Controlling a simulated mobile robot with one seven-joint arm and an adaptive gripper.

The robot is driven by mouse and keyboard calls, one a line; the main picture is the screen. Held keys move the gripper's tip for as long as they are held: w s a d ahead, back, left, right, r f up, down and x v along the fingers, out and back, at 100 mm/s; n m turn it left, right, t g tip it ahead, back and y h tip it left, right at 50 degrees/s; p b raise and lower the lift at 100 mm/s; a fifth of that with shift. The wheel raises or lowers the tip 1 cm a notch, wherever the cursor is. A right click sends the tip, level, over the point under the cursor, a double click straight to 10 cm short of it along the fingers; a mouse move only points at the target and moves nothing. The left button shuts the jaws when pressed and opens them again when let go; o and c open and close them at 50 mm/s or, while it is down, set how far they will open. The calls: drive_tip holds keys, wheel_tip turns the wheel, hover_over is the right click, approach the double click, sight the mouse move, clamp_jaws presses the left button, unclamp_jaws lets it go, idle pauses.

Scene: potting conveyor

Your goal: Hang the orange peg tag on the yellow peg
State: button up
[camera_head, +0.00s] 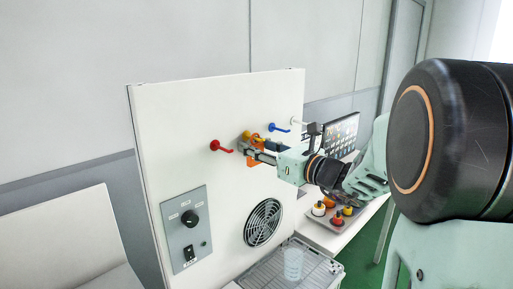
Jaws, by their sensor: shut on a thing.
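The orange peg tag (258,160) is at the tips of my gripper (249,146), close in front of the upright white panel. My gripper is shut on the tag, and its fingers cover part of it. The yellow peg (257,136) shows just above the fingers and is partly hidden by them. I cannot tell whether the tag touches the peg or is around it.
A red peg (221,147) is left of my gripper; a blue peg (278,127) and a white peg (297,121) are to its right. The panel (170,135) also carries a switch box (187,243) and a round fan grille (263,222). A clear cup (293,262) stands below on a rack.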

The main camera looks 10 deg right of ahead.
idle(0.4)
drive_tip(key=o, duration=1.1)
drive_tip(key=shift+o, duration=0.2)
drive_tip(key=shift+s+d, duration=0.1)
